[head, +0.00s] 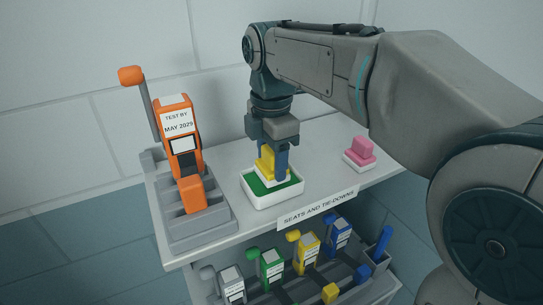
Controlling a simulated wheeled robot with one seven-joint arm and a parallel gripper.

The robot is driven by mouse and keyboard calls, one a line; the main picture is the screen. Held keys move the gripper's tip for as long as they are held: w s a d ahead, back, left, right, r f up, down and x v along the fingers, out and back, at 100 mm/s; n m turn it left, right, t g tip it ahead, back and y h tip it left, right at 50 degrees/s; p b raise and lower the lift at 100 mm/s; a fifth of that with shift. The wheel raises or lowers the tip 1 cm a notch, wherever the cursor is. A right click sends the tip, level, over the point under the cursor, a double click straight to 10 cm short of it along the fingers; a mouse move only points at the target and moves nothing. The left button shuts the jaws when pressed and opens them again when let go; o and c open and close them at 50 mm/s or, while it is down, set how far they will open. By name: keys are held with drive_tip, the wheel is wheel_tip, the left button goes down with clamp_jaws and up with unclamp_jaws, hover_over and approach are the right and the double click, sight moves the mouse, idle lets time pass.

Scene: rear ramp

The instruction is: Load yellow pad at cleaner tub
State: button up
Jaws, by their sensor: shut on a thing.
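My gripper (270,161) points down over the white tub (274,199) with green inside (256,185). It is shut on the yellow pad (265,165), with a finger on either side. The pad has a pale underside (270,182) and is upright, low within the tub's outline. I cannot tell whether its underside touches the green surface. The gripper and its fingers hide part of the pad.
A pink pad (359,150) sits in a white dish at the right of the shelf (322,165). An orange device (178,140) with a raised handle stands in a grey holder (193,231) at left. Several coloured buckles (306,250) are on a lower rack.

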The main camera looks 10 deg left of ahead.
drive_tip(key=shift+f, duration=0.6)
idle(1.2)
wheel_tip(320, 180, up, 7)
drive_tip(key=p, duration=0.6)
drive_tip(key=shift+r, duration=0.1)
idle(0.8)
